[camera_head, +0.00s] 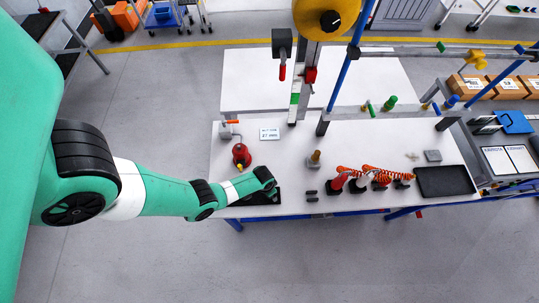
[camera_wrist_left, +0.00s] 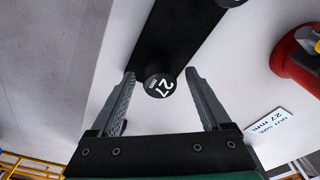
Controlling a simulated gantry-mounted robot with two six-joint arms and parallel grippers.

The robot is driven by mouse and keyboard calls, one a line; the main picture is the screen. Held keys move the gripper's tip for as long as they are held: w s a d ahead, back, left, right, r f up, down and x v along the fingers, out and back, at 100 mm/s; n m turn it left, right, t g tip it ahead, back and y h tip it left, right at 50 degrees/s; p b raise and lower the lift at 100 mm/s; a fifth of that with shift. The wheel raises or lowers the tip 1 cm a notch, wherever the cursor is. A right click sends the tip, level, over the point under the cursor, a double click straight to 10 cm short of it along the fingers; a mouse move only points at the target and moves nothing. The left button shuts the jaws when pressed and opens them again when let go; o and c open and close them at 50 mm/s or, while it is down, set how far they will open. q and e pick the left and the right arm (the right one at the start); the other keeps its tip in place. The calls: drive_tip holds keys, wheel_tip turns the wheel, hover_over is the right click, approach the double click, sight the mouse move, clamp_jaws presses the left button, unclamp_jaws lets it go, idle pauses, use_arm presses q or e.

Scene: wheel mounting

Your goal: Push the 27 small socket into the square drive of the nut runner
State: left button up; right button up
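My left gripper (camera_wrist_left: 160,74) is open, with one finger on each side of the socket and gaps between. In the head view my left gripper (camera_head: 270,188) is over the black tray (camera_head: 262,199) at the table's left front and hides the socket. The red nut runner (camera_head: 241,155) stands just behind it, and its red body also shows in the left wrist view (camera_wrist_left: 298,58). I cannot make out its square drive. My right gripper is out of view.
Another black socket (camera_wrist_left: 230,2) is on the strip at the top edge. Red tools with orange coiled hoses (camera_head: 360,183) and a dark tray (camera_head: 445,181) are to the right. The table (camera_head: 285,160) between is mostly clear.

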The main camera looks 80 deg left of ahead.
use_arm(q)
clamp_jaws()
drive_tip(key=shift+r, duration=0.1)
idle(0.3)
